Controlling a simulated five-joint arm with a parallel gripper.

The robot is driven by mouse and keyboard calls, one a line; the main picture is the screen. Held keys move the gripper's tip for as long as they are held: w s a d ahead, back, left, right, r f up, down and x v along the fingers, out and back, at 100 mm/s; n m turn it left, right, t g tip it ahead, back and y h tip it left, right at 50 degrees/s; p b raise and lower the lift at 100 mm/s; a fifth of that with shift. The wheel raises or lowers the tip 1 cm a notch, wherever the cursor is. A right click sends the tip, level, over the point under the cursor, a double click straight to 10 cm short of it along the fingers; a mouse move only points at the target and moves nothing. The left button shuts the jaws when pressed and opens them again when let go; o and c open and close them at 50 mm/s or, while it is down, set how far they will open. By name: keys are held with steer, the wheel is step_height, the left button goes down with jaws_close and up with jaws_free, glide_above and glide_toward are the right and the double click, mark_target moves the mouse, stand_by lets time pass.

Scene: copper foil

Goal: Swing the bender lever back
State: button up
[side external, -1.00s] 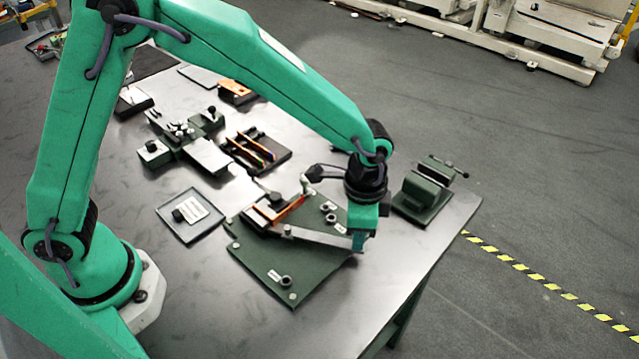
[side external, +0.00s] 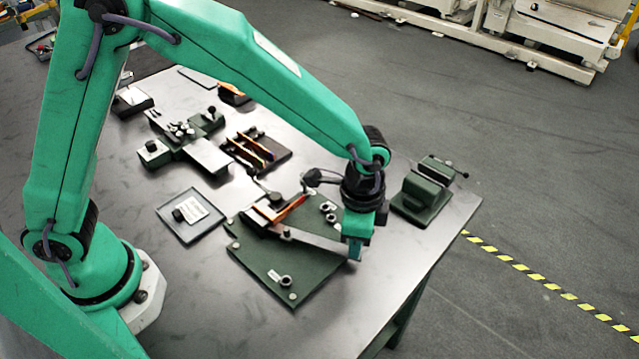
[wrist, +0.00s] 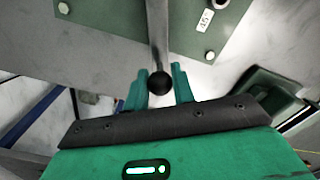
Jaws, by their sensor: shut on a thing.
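The bender is a dark green plate (side external: 262,272) on the table with a grey metal lever (side external: 312,238) reaching right across it. A copper-coloured strip (side external: 292,207) lies at the bender's upper part. My gripper (side external: 354,250) is at the lever's outer end, near the plate's right edge. In the wrist view my gripper (wrist: 160,88) has its two green fingers on either side of the lever's black ball knob (wrist: 153,81), shut on it. The lever (wrist: 157,35) runs up from the knob in that view. The fingers partly hide the lever's end in the side view.
A green vise (side external: 424,192) stands right of the bender near the table's edge. A rack with copper strips (side external: 240,160) and a green fixture (side external: 180,135) stand behind. Bare table lies in front of the bender.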

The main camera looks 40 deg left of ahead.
steer(key=shift+s+d+m, duration=0.2)
steer(key=shift+s+m, duration=0.2)
steer(key=shift+s, duration=0.5)
steer(key=shift+s+d+m, duration=0.25)
steer(key=shift+s+m, duration=0.45)
steer(key=shift+s, duration=0.4)
steer(key=shift+s, duration=0.15)
steer(key=shift+s+m, duration=0.7)
steer(key=shift+s, duration=0.4)
steer(key=shift+o, duration=0.2)
steer(key=shift+s, duration=0.15)
steer(key=o, duration=0.8)
steer(key=shift+d, duration=0.1)
steer(key=shift+c, duration=0.2)
